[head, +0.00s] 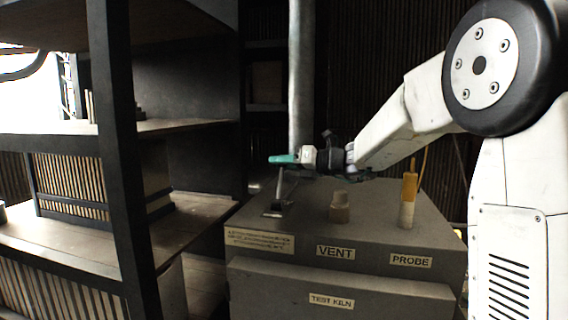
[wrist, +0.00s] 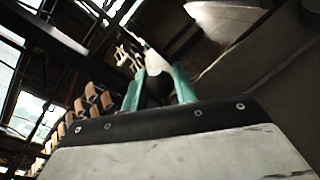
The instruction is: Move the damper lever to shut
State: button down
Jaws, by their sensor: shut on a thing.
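The damper lever (head: 280,186) is a thin dark grey bar rising from a small base (head: 272,213) on the left of the kiln's top. It stands close to upright. My gripper (head: 280,159), with teal fingers, reaches in from the right and is shut on the lever's upper end, which the fingers mostly hide. In the wrist view a dark rounded piece (wrist: 159,88) sits between the two teal fingers. The grey test kiln (head: 250,264) carries a label (head: 260,242) below the lever, too small to read.
A pale plug (head: 340,207) stands above the VENT label, and an orange-handled probe (head: 409,186) above the PROBE label. A wooden shelf rack (head: 118,150) stands to the left. A vertical grey pipe (head: 301,75) rises behind the kiln.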

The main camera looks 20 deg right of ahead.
jog(key=shift+f, duration=0.1)
jog(key=c, duration=1.1)
grip_release()
jog(key=shift+c, duration=0.2)
jog(key=shift+r, duration=0.45)
notch_tip(320, 180, up, 3)
jog(key=shift+f, duration=0.1)
jog(key=s+r, duration=0.1)
jog(key=s, duration=1.5)
jog(key=shift+a+r, duration=0.15)
jog(key=shift+a, duration=0.2)
